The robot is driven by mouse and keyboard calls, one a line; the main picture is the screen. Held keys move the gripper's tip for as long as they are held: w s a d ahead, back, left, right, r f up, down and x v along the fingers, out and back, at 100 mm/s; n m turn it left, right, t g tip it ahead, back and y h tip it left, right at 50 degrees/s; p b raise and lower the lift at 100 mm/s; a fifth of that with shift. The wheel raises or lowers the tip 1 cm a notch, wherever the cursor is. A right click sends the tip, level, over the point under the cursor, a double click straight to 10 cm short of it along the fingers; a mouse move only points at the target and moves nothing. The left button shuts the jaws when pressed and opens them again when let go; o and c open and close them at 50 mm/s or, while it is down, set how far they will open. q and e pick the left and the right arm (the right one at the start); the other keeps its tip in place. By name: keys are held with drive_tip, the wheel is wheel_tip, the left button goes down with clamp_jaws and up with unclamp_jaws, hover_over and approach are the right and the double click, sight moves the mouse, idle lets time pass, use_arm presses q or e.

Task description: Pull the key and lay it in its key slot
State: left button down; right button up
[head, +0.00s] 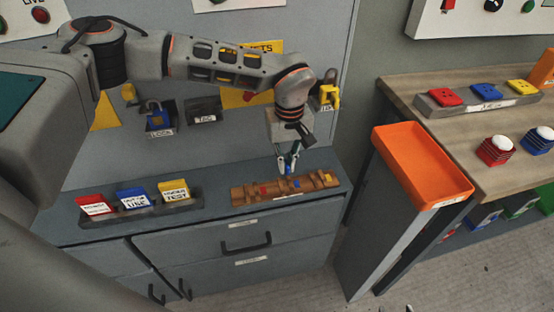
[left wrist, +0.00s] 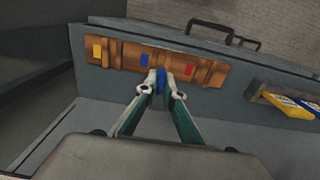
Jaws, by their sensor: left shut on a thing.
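My left gripper (head: 288,162) points down over the wooden key rack (head: 240,196) on the grey cabinet top. In the left wrist view its fingers (left wrist: 161,90) are shut on a small blue key (left wrist: 160,76), of which only a short part shows. The rack has grooves and a red mark (head: 264,190), a blue mark (head: 297,184) and a yellow mark (head: 327,178). In the left wrist view the key appears between the blue mark (left wrist: 144,61) and the red mark (left wrist: 189,70), near the rack's edge. I cannot tell whether it touches the rack. My right gripper is not in view.
A tray (head: 150,218) with red, blue and yellow tags stands left of the rack. A blue padlock (head: 158,118) and a yellow padlock (head: 330,96) are on the panel behind. An orange tray (head: 422,165) and a wooden table (head: 480,127) are to the right.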

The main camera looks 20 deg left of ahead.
sight(285, 186)
use_arm(q)
drive_tip(key=shift+f+b, duration=0.35)
drive_tip(key=shift+f, duration=0.2)
drive_tip(key=shift+f+b, duration=0.3)
drive_tip(key=shift+f, duration=0.65)
drive_tip(key=shift+f+b, duration=0.65)
drive_tip(key=shift+f, duration=0.05)
drive_tip(key=shift+f+b, duration=0.55)
drive_tip(key=shift+f, duration=0.5)
use_arm(e)
drive_tip(key=f, duration=0.2)
drive_tip(key=shift+s+d+f, duration=0.2)
drive_tip(key=shift+s+f, duration=0.2)
drive_tip(key=shift+s+f, duration=0.1)
